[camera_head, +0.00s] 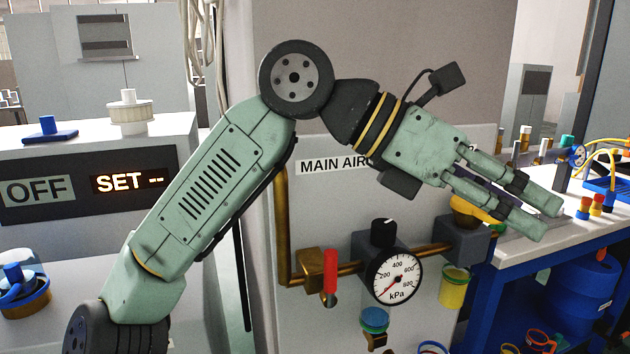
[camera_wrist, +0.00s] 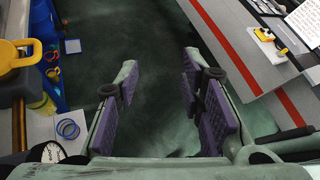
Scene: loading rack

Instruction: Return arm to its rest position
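My arm is pale green. It rises from the lower left of the head view, bends at a dark round elbow joint and slopes down to the right. My gripper (camera_head: 553,218) is at the right, in front of the main air panel and the bench as seen from the head camera. In the wrist view my gripper (camera_wrist: 158,65) shows two fingers with purple pads, clearly apart. Nothing is between them; dark green floor shows through the gap.
The main air panel (camera_head: 330,205) carries a pressure gauge (camera_head: 394,277), a red-handled valve (camera_head: 330,272) and a yellow handle (camera_head: 472,209). A white-topped bench (camera_head: 510,246) stands right. A cabinet with a lit display (camera_head: 128,182) stands left. The wrist view shows open floor (camera_wrist: 150,30).

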